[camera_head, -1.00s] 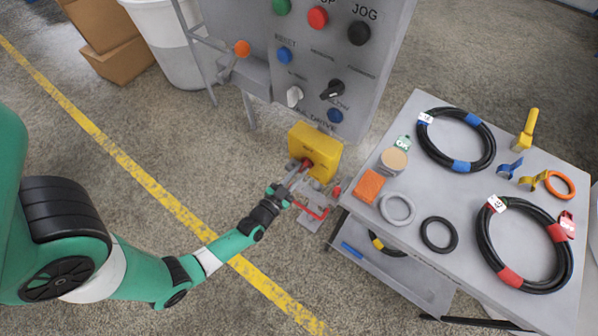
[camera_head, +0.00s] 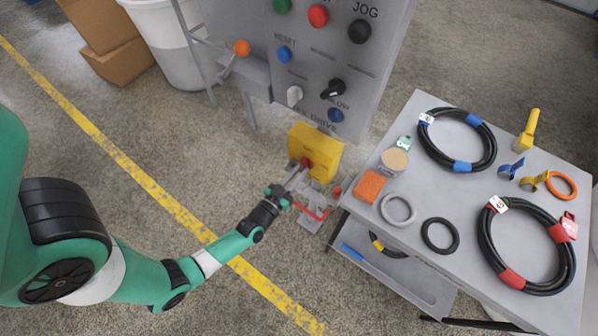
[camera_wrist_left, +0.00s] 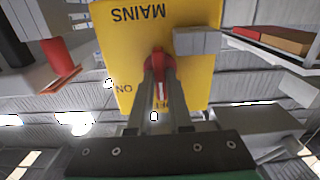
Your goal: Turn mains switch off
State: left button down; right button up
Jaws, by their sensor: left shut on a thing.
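The mains switch is a yellow box (camera_head: 326,146) below the grey control panel, with a red handle (camera_head: 307,163) on its front. In the left wrist view the yellow plate (camera_wrist_left: 205,85) reads MAINS and ON upside down, and the red handle (camera_wrist_left: 157,62) stands between the fingers. My left gripper (camera_head: 297,176) reaches the box from the lower left. In the wrist view its two fingers (camera_wrist_left: 160,78) are shut on the red handle. The handle's exact angle is partly hidden by the fingers. My right gripper is not in view.
The control panel (camera_head: 290,78) with several buttons and knobs stands above the box. A grey table (camera_head: 470,195) with coiled hoses and tape is at the right. A red bent bar (camera_head: 313,214) lies low beside the gripper. Open floor (camera_head: 150,140) lies to the left.

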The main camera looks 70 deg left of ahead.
pick_arm(q)
jog(key=c, duration=0.8)
grip_release()
jog(key=shift+c, duration=0.2)
jog(key=p+v, duration=0.3)
jog(key=v, duration=0.8)
jog(key=shift+s+d, duration=0.15)
jog(key=shift+s, duration=0.15)
jog(key=shift+w, duration=0.1)
